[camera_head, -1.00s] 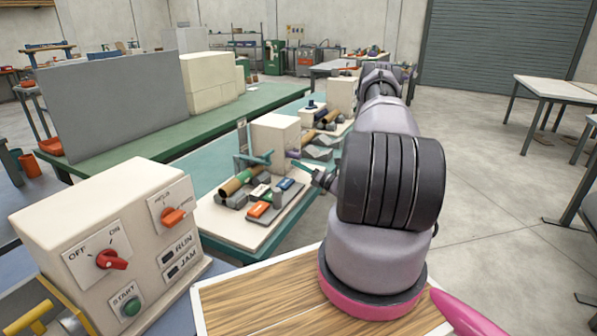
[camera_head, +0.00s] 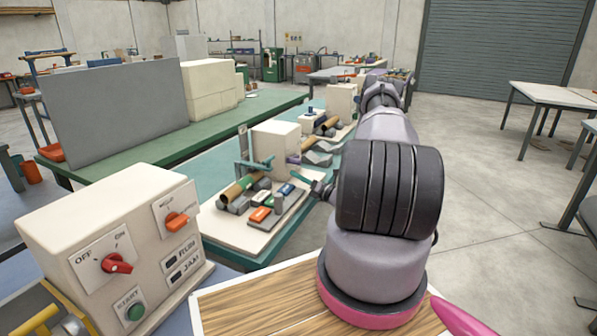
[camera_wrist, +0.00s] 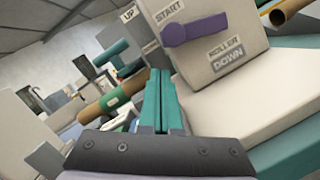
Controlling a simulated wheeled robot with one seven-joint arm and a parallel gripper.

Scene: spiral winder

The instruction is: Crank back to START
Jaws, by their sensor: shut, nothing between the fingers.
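The purple crank handle (camera_wrist: 195,28) is mounted on the face of a cream box (camera_wrist: 258,50) in the wrist view. It lies roughly sideways, between the START label (camera_wrist: 168,12) above and the ROLLER DOWN label (camera_wrist: 228,58) below. In the head view the cream box (camera_head: 275,142) stands on the winder's base, and only a small purple bit (camera_head: 293,159) of the handle shows. My gripper (camera_wrist: 166,75) is shut and empty, with its teal fingers left of and below the handle, apart from it in the picture. Its tip (camera_head: 322,189) shows beside the winder in the head view.
A brown and green roll (camera_wrist: 112,100) lies left of my fingers. The winder's base plate (camera_head: 250,238) carries several small coloured blocks. A control box (camera_head: 110,225) with a red knob and green START button stands front left. Open floor (camera_head: 480,160) lies to the right.

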